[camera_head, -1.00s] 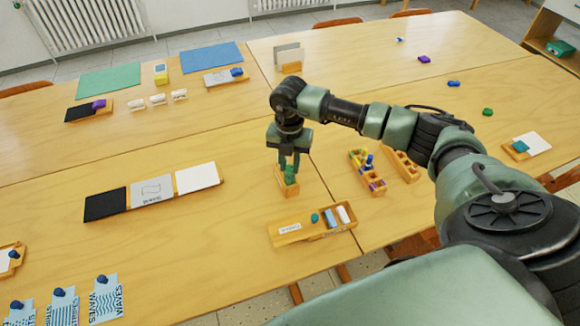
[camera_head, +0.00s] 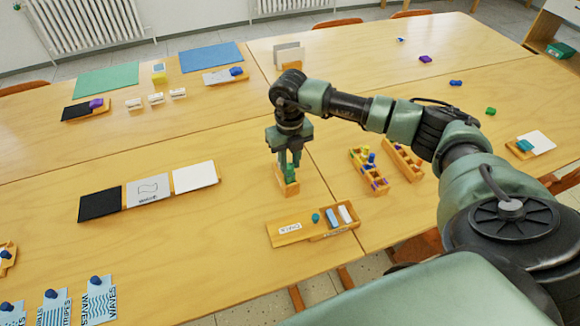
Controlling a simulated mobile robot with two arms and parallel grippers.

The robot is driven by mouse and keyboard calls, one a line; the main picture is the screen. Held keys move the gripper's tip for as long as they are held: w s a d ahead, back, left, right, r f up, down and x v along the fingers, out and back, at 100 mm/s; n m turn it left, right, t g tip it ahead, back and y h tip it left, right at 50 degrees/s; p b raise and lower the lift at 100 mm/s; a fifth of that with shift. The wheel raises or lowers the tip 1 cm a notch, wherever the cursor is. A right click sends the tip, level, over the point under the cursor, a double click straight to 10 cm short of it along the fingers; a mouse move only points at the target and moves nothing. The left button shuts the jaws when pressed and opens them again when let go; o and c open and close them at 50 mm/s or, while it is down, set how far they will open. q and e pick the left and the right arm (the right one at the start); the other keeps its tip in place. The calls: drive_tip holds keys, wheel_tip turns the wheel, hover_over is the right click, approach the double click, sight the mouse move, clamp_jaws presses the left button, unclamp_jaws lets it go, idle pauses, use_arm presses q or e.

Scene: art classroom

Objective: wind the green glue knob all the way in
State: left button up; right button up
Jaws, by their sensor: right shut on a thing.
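The green glue knob (camera_head: 290,170) shows between the fingers of my right gripper (camera_head: 290,162). It sits at the top of a small wooden holder (camera_head: 288,187) on the table. My right gripper points straight down and is shut on the knob; its fingers hide part of it. How far the knob is wound in cannot be told at this size. My left gripper is not in view.
A wooden tray (camera_head: 290,229) with blue and white pieces lies just in front. Wooden racks (camera_head: 368,172) with coloured pieces stand to the right. Black, grey and white panels (camera_head: 148,190) lie to the left. Bare table (camera_head: 230,150) surrounds the holder.

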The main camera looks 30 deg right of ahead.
drive_tip(key=shift+n+b, duration=0.65)
drive_tip(key=shift+n, duration=1.25)
drive_tip(key=o, duration=1.6)
drive_tip(key=shift+o, duration=0.2)
drive_tip(key=m+p, duration=0.1)
drive_tip(key=m, duration=0.4)
drive_tip(key=shift+r+m+p, duration=0.15)
drive_tip(key=shift+m+p, duration=0.2)
drive_tip(key=shift+m, duration=0.05)
drive_tip(key=m+p, duration=0.1)
drive_tip(key=m, duration=0.3)
drive_tip(key=shift+m+p, duration=0.3)
drive_tip(key=shift+m, duration=0.6)
drive_tip(key=shift+c, duration=0.3)
